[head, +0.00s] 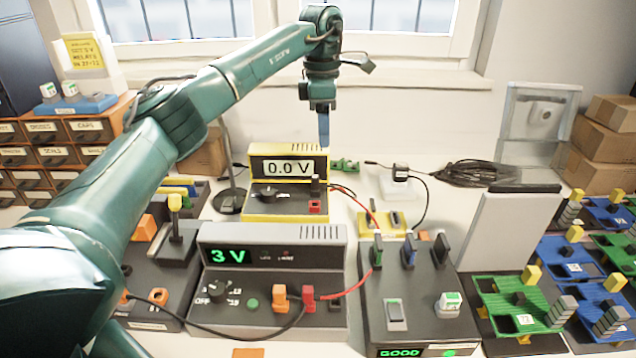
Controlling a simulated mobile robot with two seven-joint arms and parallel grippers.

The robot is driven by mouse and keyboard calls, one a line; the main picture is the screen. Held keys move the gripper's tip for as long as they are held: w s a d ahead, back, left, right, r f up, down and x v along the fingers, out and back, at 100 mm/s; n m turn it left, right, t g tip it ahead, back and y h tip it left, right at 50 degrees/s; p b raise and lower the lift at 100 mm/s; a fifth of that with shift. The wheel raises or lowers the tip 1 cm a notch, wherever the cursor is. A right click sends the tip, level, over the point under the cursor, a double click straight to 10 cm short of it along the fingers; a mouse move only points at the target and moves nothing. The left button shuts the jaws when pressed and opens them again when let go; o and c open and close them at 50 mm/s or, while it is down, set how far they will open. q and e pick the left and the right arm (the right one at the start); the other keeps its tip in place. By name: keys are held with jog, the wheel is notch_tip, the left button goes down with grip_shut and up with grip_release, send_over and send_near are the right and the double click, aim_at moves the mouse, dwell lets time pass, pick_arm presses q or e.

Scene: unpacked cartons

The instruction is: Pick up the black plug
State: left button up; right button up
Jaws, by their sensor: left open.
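My left arm reaches in from the left across the bench, and its gripper (323,143) points down above the right part of the yellow meter (258,203), which reads 0.0 V. The gripper is open and holds nothing that I can see; its fingers overlap in this view. A black plug (316,186) stands upright on the meter's front panel, below the fingertips and apart from them, beside a red socket (315,207). Another black plug-like piece (440,248) stands on the dark test box (420,290) at right. My right gripper is out of view.
A grey 3 V supply (272,240) stands in front of the meter, with orange and red plugs. A red wire (352,287) runs from it to the test box. Green and blue boards (520,300) fill the right. A black cable coil (485,173) lies behind.

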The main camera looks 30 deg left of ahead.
pick_arm(q)
jog(key=a+r, duration=0.1)
jog(key=a, duration=0.1)
send_over(315, 176)
jog(key=f, duration=0.7)
jog(key=shift+w+d+f+b, duration=0.15)
jog(key=shift+w+f+b, duration=0.15)
jog(key=shift+f, duration=0.1)
jog(key=f, duration=0.5)
jog(key=shift+s+f, duration=0.1)
jog(key=shift+s, duration=0.2)
grip_shut()
